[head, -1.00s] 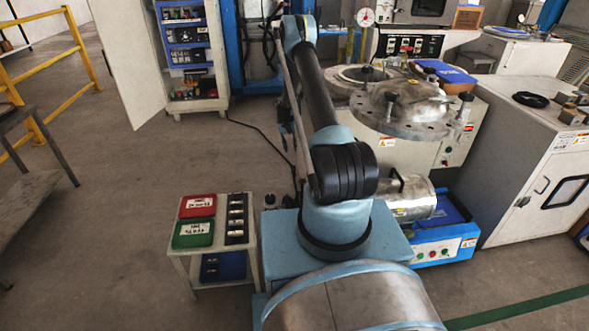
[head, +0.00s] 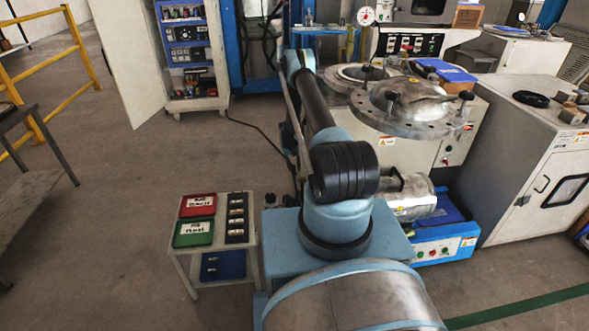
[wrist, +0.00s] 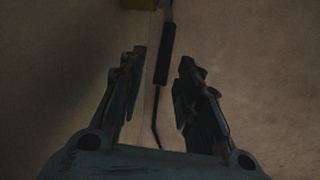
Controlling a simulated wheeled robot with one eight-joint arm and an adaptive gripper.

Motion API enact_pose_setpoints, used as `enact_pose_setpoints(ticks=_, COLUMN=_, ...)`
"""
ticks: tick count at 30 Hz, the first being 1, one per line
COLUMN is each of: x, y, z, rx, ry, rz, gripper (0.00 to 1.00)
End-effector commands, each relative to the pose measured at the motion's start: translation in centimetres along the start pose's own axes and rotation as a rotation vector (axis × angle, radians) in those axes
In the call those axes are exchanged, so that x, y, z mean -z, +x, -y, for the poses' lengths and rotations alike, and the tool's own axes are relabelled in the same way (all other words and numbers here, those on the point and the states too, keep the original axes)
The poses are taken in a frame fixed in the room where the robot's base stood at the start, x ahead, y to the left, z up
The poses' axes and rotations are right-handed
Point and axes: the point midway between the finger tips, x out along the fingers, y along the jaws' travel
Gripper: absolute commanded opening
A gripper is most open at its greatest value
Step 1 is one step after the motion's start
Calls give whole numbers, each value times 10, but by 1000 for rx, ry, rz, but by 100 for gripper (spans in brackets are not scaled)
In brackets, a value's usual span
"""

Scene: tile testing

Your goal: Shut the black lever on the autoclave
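The wrist view shows a black lever (wrist: 166,52), a dark grip on a thin rod that bends near its lower end. It runs up and down the picture against a pale brown surface. My gripper (wrist: 162,62) is open, with one finger on each side of the lever. I cannot tell whether either finger touches it. In the head view, the autoclave (head: 407,151) is a pale cabinet with a round, bolted metal lid (head: 425,128) on top, right of my arm. The lever and my gripper cannot be made out there; my arm covers part of that area.
A small table (head: 187,268) with red and green trays stands left of my base. A white cabinet (head: 548,138) with a dark window stands at the right. A blue-shelved cabinet (head: 190,55) stands at the back, and a yellow rail (head: 76,45) at the left. The left floor is mostly clear.

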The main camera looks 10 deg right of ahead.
Motion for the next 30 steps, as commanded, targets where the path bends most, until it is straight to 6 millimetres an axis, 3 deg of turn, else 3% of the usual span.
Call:
enact_pose_setpoints(ticks=13, x=0, y=9, z=0, rx=0, ry=0, rz=0, gripper=31)
enact_pose_setpoints(ticks=14, x=0, y=9, z=0, rx=0, ry=0, rz=0, gripper=29)
enact_pose_setpoints(ticks=18, x=0, y=9, z=0, rx=0, ry=0, rz=0, gripper=0)
enact_pose_setpoints(ticks=26, x=0, y=9, z=2, rx=0, ry=-2, rz=-2, gripper=0)
enact_pose_setpoints(ticks=30, x=2, y=6, z=12, rx=3, ry=-10, rz=-18, gripper=0)
